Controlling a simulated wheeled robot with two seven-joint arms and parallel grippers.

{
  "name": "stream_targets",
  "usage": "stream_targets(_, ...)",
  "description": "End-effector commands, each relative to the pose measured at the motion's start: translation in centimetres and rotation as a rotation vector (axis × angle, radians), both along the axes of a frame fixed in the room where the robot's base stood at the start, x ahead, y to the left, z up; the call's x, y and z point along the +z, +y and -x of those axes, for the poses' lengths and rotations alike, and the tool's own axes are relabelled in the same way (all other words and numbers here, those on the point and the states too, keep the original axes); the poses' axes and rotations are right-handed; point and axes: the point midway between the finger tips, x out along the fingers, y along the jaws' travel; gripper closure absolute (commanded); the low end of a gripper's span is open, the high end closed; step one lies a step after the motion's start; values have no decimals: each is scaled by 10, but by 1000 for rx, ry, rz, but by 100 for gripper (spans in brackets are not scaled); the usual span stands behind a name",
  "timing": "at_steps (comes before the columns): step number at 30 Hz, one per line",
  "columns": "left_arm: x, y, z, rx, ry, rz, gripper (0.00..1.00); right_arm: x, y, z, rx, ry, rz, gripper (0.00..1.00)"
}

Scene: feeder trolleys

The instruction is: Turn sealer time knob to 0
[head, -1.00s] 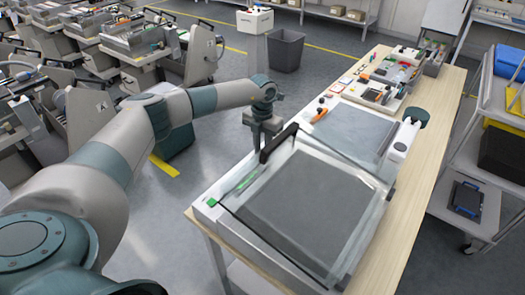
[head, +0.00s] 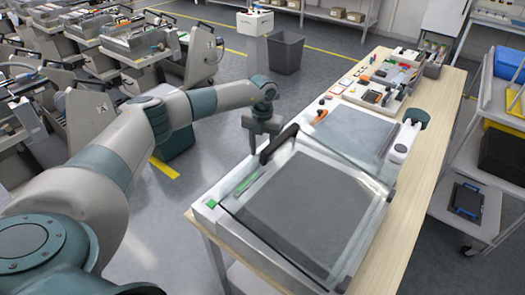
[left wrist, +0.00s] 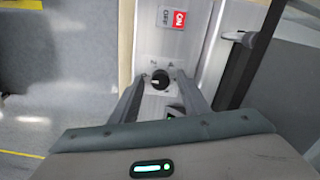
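The sealer (head: 310,205) lies on the wooden table with a clear lid and a black handle (head: 279,144). In the left wrist view the small round black time knob (left wrist: 160,80) sits on the sealer's light side panel, with scale marks around it. My left gripper (head: 254,152) points down beside the left edge of the sealer, near the handle. In the left wrist view its two fingers (left wrist: 160,88) are spread on either side of the knob, with gaps to it. A red and grey ON/OFF switch (left wrist: 173,18) is above the knob. My right gripper is not in view.
The lid edge and handle stand close to the right of my left gripper. A tray with parts (head: 385,85) and a white device (head: 403,142) are farther along the table. A grey bin (head: 286,51) stands on the floor behind. Open floor lies left of the table.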

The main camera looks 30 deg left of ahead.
Motion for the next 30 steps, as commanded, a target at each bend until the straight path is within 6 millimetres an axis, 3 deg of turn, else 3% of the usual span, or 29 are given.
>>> stream_targets(14,8,0,0,-2,1,1,59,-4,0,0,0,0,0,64)
stream_targets(20,32,-1,0,-3,-1,1,59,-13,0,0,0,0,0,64)
stream_targets(30,99,0,0,-1,-3,-1,59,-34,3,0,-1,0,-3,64)
